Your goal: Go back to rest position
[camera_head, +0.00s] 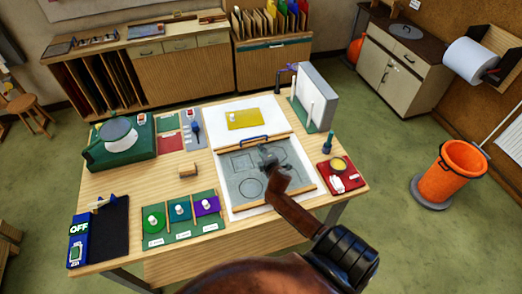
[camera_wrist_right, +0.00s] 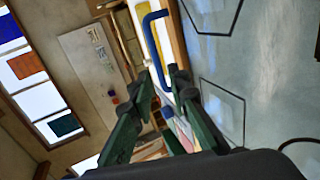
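My right gripper (camera_head: 268,162) is over the grey panel with drawn outlines (camera_head: 240,187), near the middle of the table. In the right wrist view its two dark green fingers (camera_wrist_right: 161,78) stand apart with nothing between them. A blue handle (camera_head: 252,141) lies at the panel's far edge; in the wrist view the blue handle (camera_wrist_right: 153,40) is beyond the fingertips. I cannot tell the gripper's height over the panel. My left gripper is not in view.
A yellow piece (camera_head: 242,119) lies on a white board behind. Green (camera_head: 153,220), teal and purple pieces sit on a green tray. A green machine (camera_head: 120,150) stands back left, a red tray (camera_head: 340,188) right, an upright grey panel (camera_head: 316,92) back right. An orange bin (camera_head: 450,175) stands on the floor.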

